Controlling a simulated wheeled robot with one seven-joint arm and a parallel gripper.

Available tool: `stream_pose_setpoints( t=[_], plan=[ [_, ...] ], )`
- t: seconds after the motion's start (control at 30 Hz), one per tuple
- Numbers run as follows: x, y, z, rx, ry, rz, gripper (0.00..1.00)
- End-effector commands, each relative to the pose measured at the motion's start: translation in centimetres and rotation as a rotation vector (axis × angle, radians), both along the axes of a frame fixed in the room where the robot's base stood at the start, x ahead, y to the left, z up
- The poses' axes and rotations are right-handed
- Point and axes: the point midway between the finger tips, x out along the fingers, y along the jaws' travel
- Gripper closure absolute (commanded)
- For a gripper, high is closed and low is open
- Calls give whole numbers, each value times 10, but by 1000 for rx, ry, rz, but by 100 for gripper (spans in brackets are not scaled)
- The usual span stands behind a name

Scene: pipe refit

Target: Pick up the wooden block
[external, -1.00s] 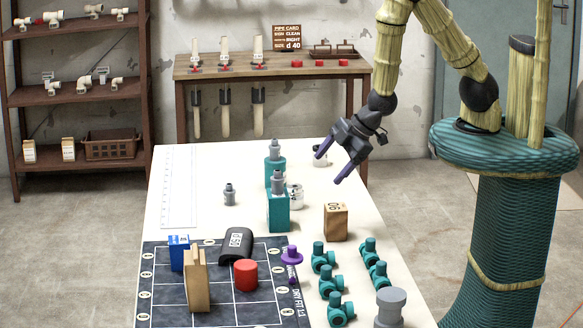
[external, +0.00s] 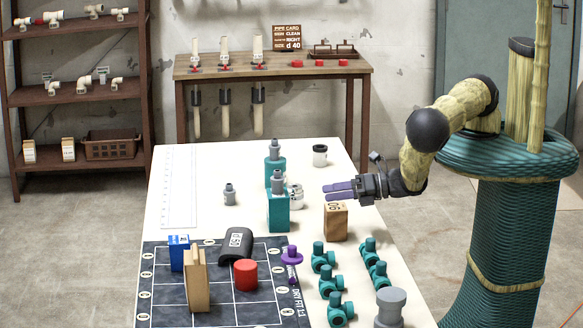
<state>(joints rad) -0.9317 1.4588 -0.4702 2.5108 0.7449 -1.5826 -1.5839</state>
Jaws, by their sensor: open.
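A tall tan wooden block (external: 197,281) stands upright on the dark gridded mat (external: 160,312), near a blue box. A second, shorter brown block (external: 336,224) with a dark number on it stands on the white table right of the middle; it also looks wooden. My gripper (external: 327,192) is open and empty, with its purple fingers level and pointing left. In the picture the fingers are just above the top of the brown block, apart from it as far as I can see; their exact height and depth are unclear. The tan block is well away to the lower left.
Teal fittings with grey tops (external: 278,211) stand left of the gripper. Several teal valves (external: 329,284) are at the front right. A red cylinder (external: 246,276), a black pouch (external: 237,245) and a blue box (external: 178,254) are on the mat. The table's back left is mostly clear.

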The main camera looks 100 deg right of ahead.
Motion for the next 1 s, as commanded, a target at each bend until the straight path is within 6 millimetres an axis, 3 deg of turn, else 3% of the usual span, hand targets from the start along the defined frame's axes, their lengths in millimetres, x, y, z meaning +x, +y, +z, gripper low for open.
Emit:
stream_pose_setpoints(
  t=[0.03, 0.3, 0.4, 0.5, 1.0],
  plan=[
    [-6, 2, -10, -84, -1, 34, 25],
    [-34, 12, -33, -560, -74, 218, 25],
    [-44, 13, -54, -625, -92, 201, 25],
    [-50, 12, -59, -665, -104, 191, 25],
    [-42, 11, -55, -669, -106, 181, 25]
  ],
)
